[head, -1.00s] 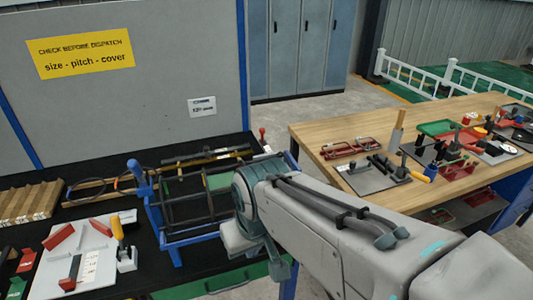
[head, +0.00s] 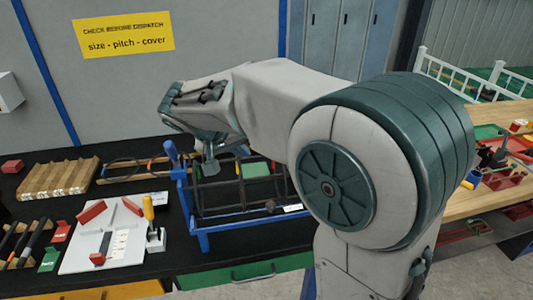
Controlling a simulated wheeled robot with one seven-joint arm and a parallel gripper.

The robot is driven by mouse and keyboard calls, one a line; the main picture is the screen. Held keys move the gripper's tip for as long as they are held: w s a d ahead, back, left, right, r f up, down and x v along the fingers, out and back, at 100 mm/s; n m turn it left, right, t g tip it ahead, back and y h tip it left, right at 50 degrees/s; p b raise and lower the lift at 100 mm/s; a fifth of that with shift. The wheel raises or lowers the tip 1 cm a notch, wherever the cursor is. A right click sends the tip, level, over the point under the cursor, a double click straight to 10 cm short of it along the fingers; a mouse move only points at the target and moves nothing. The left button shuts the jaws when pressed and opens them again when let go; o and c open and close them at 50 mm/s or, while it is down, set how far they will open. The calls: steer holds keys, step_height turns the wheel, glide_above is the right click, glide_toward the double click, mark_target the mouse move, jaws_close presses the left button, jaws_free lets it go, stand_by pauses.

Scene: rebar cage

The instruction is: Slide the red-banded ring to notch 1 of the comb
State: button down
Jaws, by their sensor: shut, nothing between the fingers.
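The rebar cage (head: 235,200), dark bars with rings around them, lies in a blue stand (head: 205,240) on the black table. A small red-orange mark (head: 238,170) shows at the cage just right of my gripper. It may be the red-banded ring's band, but it is too small to be sure. My gripper (head: 211,168) points down over the left part of the cage, shut and empty. Whether it touches a bar or ring cannot be told. I cannot make out the comb or its notches. My arm hides the cage's right end.
A wooden notched block (head: 58,178) and a wooden rack with loose rings (head: 125,170) lie left of the stand. A white board (head: 100,255) with red pieces and a yellow-handled tool (head: 149,210) sit in front. A grey panel (head: 150,80) stands behind.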

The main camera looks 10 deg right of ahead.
steer(key=shift+w+a+f, duration=0.15)
steer(key=shift+w+a, duration=0.05)
steer(key=shift+w, duration=0.4)
steer(key=w+d+f+p, duration=0.3)
steer(key=d+f, duration=0.3)
steer(key=d, duration=0.2)
steer(key=shift+w+d+f+p, duration=0.2)
steer(key=shift+w+d+p, duration=0.1)
steer(key=shift+w+d, duration=0.05)
